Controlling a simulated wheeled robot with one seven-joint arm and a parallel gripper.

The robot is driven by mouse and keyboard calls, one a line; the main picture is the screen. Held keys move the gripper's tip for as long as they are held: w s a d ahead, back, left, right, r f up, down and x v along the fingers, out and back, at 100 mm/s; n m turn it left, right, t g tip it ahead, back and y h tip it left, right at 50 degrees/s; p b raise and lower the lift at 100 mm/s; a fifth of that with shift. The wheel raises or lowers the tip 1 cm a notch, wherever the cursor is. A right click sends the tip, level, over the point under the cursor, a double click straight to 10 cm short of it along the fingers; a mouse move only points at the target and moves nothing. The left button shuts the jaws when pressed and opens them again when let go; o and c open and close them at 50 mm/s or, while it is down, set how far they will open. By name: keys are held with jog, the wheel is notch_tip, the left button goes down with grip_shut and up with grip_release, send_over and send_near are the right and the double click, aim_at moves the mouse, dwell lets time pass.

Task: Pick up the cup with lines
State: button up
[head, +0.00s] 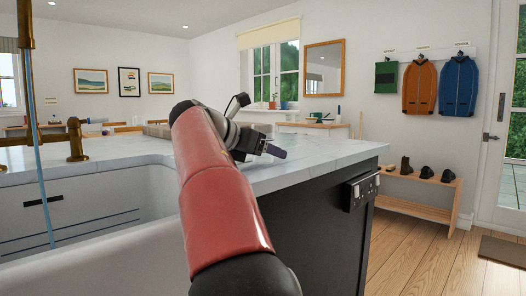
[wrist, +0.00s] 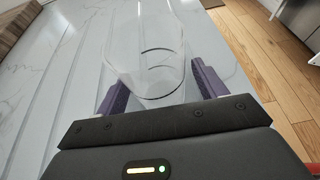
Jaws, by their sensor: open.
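A clear glass cup (wrist: 145,45) shows in the wrist view, with dark curved lines at its rounded lower part. It is between or just beyond the two purple fingers of my gripper (wrist: 160,84), which are spread apart on either side of it. I cannot tell whether either finger touches the glass. In the head view my gripper (head: 270,151) is low over the pale countertop (head: 325,152), partly behind my red arm. I cannot make out the cup in the head view.
A brown wooden item (wrist: 14,22) lies at the left of the wrist view. The white sink (head: 90,215) and brass tap (head: 75,140) are at left in the head view. The counter's edge drops to a wooden floor (head: 420,255), with a shoe bench (head: 420,190) beyond.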

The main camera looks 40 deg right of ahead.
jog(key=shift+d+f, duration=0.2)
jog(key=shift+d, duration=0.35)
jog(key=c, duration=1.2)
jog(key=shift+o, duration=0.2)
jog(key=shift+r, duration=0.1)
